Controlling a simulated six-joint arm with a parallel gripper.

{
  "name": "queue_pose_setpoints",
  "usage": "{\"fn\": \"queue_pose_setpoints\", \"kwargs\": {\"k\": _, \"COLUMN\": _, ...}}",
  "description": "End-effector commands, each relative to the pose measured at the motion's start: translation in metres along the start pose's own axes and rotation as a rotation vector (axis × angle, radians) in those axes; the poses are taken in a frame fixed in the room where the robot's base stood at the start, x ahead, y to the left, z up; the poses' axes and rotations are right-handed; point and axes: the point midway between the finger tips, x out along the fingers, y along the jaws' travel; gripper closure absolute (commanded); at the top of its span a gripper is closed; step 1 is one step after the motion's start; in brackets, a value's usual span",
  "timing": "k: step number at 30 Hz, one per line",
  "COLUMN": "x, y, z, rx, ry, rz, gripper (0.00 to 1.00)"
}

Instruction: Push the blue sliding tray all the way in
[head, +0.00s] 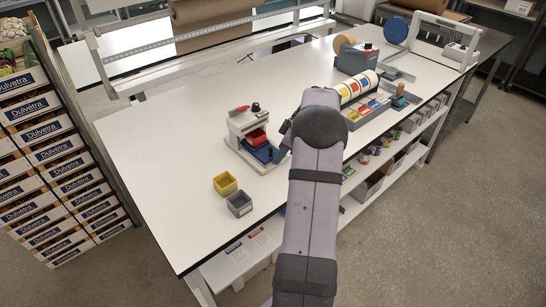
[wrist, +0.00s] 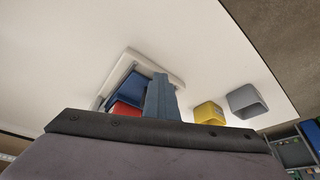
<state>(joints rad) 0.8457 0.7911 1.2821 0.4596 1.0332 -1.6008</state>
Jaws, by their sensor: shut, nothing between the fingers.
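The white station (head: 243,124) stands on the white table, with a red bin (head: 257,138) at its front. The blue sliding tray (head: 263,154) sticks out below the red bin, toward the front right of the station. In the wrist view the dark blue tray (wrist: 128,90) lies in a pale frame, with the red bin (wrist: 124,109) partly hidden below it. My gripper (wrist: 160,90) is shut and empty; its blue-grey fingers overlap the tray's right side in that view. In the head view my arm hides the fingertips, so contact with the tray cannot be told.
A yellow bin (head: 225,184) and a grey bin (head: 239,203) stand in front of the station. A machine with a colored roll (head: 357,86) is to the right. Stacked labelled boxes (head: 45,135) stand at the far left.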

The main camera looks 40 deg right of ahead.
Motion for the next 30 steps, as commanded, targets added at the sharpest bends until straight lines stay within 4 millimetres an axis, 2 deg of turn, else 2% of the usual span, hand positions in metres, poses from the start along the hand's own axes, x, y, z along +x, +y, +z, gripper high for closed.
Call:
{"fn": "queue_pose_setpoints", "kwargs": {"k": 20, "x": -0.004, "y": -0.004, "z": 0.005, "rx": 0.0, "ry": 0.001, "rz": -0.001, "gripper": 1.0}}
{"fn": "queue_pose_setpoints", "kwargs": {"k": 30, "x": -0.022, "y": -0.004, "z": -0.003, "rx": 0.0, "ry": 0.001, "rz": 0.001, "gripper": 1.0}}
